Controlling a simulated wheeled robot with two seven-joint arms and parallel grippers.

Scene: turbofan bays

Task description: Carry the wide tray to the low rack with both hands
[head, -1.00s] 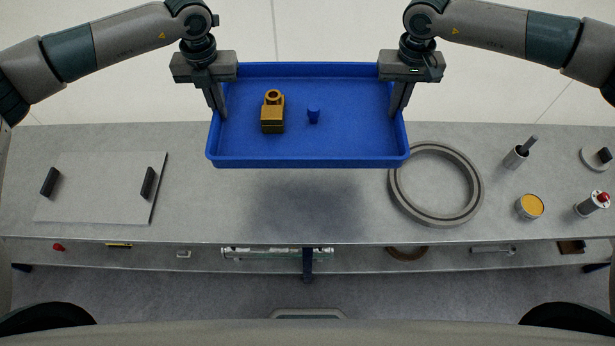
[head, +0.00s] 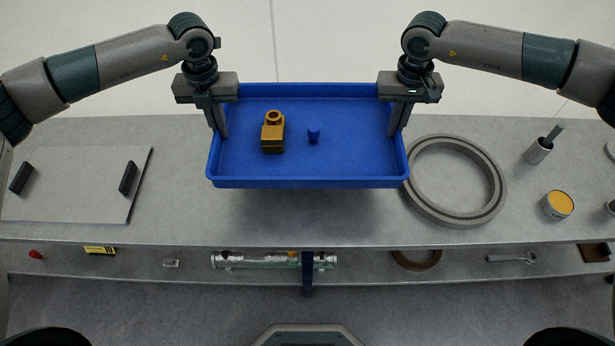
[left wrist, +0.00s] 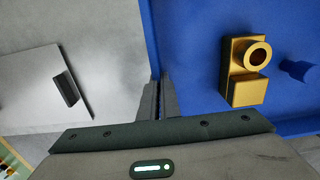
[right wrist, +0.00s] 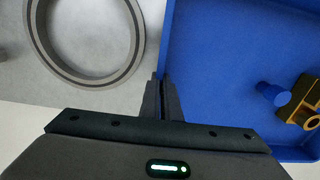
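The wide blue tray (head: 350,165) hangs level above the grey workbench, with a shadow under it. It carries a brass-coloured fitting (head: 272,133) and a small blue peg (head: 313,136). My left gripper (head: 219,132) is shut on the tray's left wall; the left wrist view shows the fingers (left wrist: 158,98) closed around that wall. My right gripper (head: 396,130) is shut on the right wall, as the right wrist view also shows at the fingers (right wrist: 160,98). I cannot pick out the low rack for certain; a lower shelf (head: 400,275) runs under the bench's front edge.
On the bench, a grey plate with two black handles (head: 85,185) lies left and a grey ring (head: 455,215) lies right, close to the tray's corner. A yellow-topped tin (head: 557,205) and a cup (head: 539,150) stand farther right. The lower shelf holds a silver tubular part (head: 270,260).

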